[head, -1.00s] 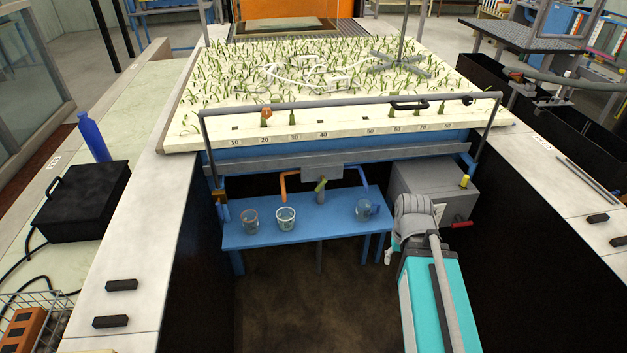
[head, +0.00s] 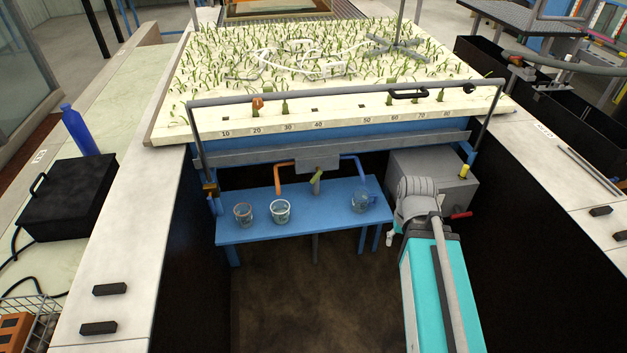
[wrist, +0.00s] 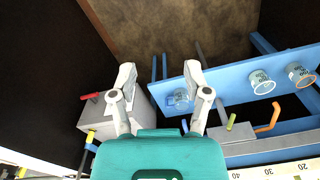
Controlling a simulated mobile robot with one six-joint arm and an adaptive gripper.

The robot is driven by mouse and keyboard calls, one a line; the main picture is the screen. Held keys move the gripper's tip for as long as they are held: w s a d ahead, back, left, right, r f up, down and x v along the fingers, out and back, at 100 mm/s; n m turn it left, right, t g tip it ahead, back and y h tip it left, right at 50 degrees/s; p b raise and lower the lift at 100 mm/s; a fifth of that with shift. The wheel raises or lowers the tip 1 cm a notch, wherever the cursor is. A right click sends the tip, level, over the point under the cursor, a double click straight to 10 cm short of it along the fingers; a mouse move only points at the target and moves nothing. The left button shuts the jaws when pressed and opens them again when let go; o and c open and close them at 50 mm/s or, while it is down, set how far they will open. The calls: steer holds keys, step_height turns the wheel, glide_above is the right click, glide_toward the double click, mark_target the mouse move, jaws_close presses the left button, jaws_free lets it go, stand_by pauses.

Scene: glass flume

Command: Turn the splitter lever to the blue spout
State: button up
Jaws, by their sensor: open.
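The splitter lever (head: 317,177) is a short yellow-green bar on the grey splitter box (head: 318,159) below the flume's front edge. Its lower end leans slightly toward the orange spout (head: 281,176) on the left. The blue spout (head: 358,168) curves down on the right. In the wrist view the lever (wrist: 232,121) is right of my gripper (wrist: 160,75), beside the orange spout (wrist: 271,119). My gripper is open, with nothing between its fingers, and apart from the lever. In the head view my wrist mostly hides the fingers.
A grey box (head: 440,170) with a red handle (head: 461,215) stands close to my arm. A grey rail (head: 340,97) crosses above.

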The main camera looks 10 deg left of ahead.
steer(key=w+a+f+m+t+y+b, duration=0.2)
steer(key=w+a+f+m+y+b, duration=0.2)
steer(key=w+a+f+m+b, duration=0.4)
steer(key=m+t+y+b, duration=0.8)
steer(key=m+y+b, duration=0.3)
steer(key=m+b, duration=1.5)
glide_toward(315, 179)
steer(key=s+d+n+b, duration=0.2)
steer(key=d+n+b, duration=0.1)
steer(key=shift+w+a+f, duration=0.15)
steer(key=shift+f, duration=0.25)
steer(key=shift+w+a, duration=0.1)
steer(key=x, duration=1.3)
steer(key=shift+w+a, duration=0.1)
steer(key=shift+w, duration=0.25)
